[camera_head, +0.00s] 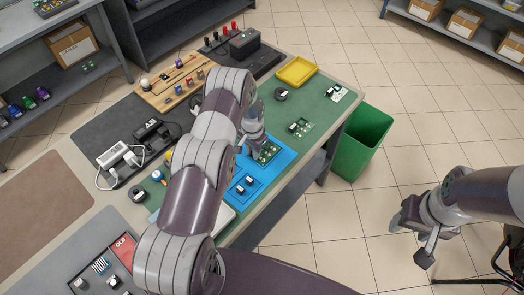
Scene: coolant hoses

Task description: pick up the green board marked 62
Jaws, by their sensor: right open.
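A small green board (268,152) with pale parts lies on the blue mat (283,168). Two more green boards show on the bench, one near the middle of its right part (300,128) and one at its far right corner (338,92). The marks on the boards are too small to read, so I cannot tell which is 62. My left gripper (252,150) points down at the left edge of the board on the mat. Its fingertips are small and partly hidden, and contact is unclear. My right gripper (412,238) is open and empty over the floor at right.
The bench (350,118) also holds a yellow tray (297,71), a wooden rack of tools (178,82), a black device, a white power strip and black rings. A green bin (362,140) stands at its right end. Shelves with boxes stand behind.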

